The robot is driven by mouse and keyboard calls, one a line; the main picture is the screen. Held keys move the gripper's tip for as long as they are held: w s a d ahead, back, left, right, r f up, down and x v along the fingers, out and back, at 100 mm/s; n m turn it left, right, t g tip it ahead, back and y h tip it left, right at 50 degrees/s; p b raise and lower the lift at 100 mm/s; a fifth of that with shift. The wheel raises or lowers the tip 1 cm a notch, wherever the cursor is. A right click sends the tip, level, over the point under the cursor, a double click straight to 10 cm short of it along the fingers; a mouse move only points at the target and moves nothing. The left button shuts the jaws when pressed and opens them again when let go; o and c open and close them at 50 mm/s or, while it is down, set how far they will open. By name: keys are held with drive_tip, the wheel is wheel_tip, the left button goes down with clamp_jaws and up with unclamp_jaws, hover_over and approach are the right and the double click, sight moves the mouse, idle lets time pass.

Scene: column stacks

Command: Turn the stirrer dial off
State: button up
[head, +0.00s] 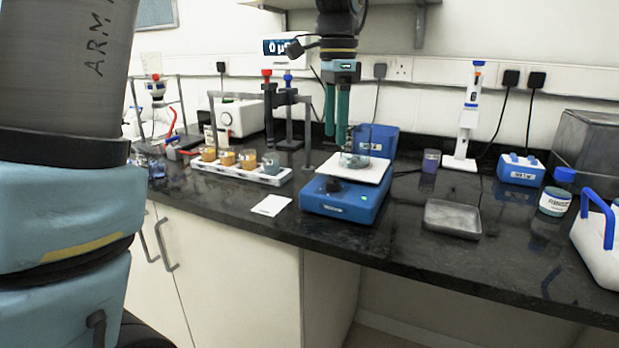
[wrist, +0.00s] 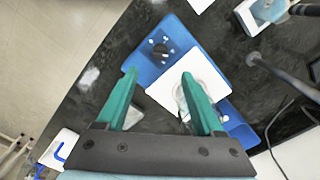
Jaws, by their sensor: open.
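The stirrer (head: 340,207) is a blue unit with a white top plate (head: 370,172), near the counter's front edge. Its black dial (head: 334,186) is on the front; in the wrist view the dial (wrist: 161,50) shows on the blue body beyond the fingertips. I cannot read its setting. A glass beaker (head: 355,160) stands on the plate. My gripper (head: 336,137) has green fingers pointing down above the stirrer, close to the beaker in the head view. In the wrist view my gripper (wrist: 159,74) is open and empty, apart from the dial.
A white rack (head: 240,172) with several small beakers stands left of the stirrer. A metal tray (head: 452,220) lies to the right, with a purple-filled container (head: 431,161) behind it. A white card (head: 271,205) lies at front left.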

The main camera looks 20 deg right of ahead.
sight(333, 177)
wheel_tip(333, 177, down, 10)
drive_tip(key=shift+f, duration=0.15)
idle(0.3)
clamp_jaws()
idle(0.5)
